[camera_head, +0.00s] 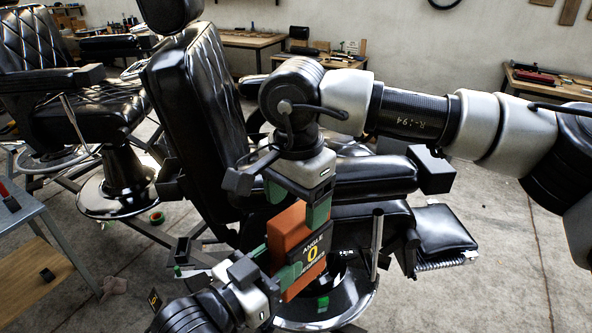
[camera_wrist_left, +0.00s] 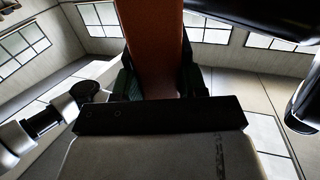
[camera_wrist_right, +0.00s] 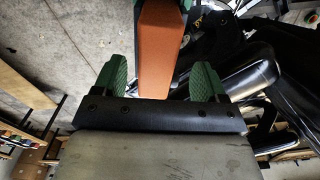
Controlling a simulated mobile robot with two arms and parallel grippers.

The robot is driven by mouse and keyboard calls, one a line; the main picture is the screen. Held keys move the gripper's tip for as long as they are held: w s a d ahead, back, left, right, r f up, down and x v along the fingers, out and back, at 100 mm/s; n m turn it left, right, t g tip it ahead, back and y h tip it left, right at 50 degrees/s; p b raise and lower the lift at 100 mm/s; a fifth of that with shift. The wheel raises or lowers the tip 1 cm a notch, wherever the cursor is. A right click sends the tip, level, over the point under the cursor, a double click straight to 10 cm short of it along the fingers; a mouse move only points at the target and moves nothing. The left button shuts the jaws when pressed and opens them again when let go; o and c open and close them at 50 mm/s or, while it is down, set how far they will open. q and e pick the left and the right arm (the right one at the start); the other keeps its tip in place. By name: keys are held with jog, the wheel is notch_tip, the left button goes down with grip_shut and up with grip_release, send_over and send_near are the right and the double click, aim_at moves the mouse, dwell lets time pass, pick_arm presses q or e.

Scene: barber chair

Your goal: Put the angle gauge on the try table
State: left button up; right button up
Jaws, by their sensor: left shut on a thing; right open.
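The angle gauge (camera_head: 291,237) is an orange block with a black label reading "ANGLE 0", tilted in the air in front of the barber chair in the head view. My left gripper (camera_head: 283,270) is shut on its lower part. The gauge also shows between the left fingers in the left wrist view (camera_wrist_left: 151,45). My right gripper (camera_head: 297,203) is open just above the gauge's upper end. In the right wrist view the orange block (camera_wrist_right: 158,50) lies between the spread green fingers, and I cannot tell whether they touch it. I cannot tell which table is the try table.
A black barber chair (camera_head: 195,95) stands right behind the grippers, with its footrest (camera_head: 443,228) to the right. Another chair (camera_head: 85,105) is at the left. A grey-edged table (camera_head: 40,215) is at the lower left. Workbenches (camera_head: 545,82) line the back wall. Floor at right is clear.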

aim_at(296, 211)
jog(key=shift+f, duration=1.8)
jog(key=c, duration=1.1)
pick_arm(q)
jog(key=o, duration=1.1)
pick_arm(e)
jog(key=shift+c, duration=0.2)
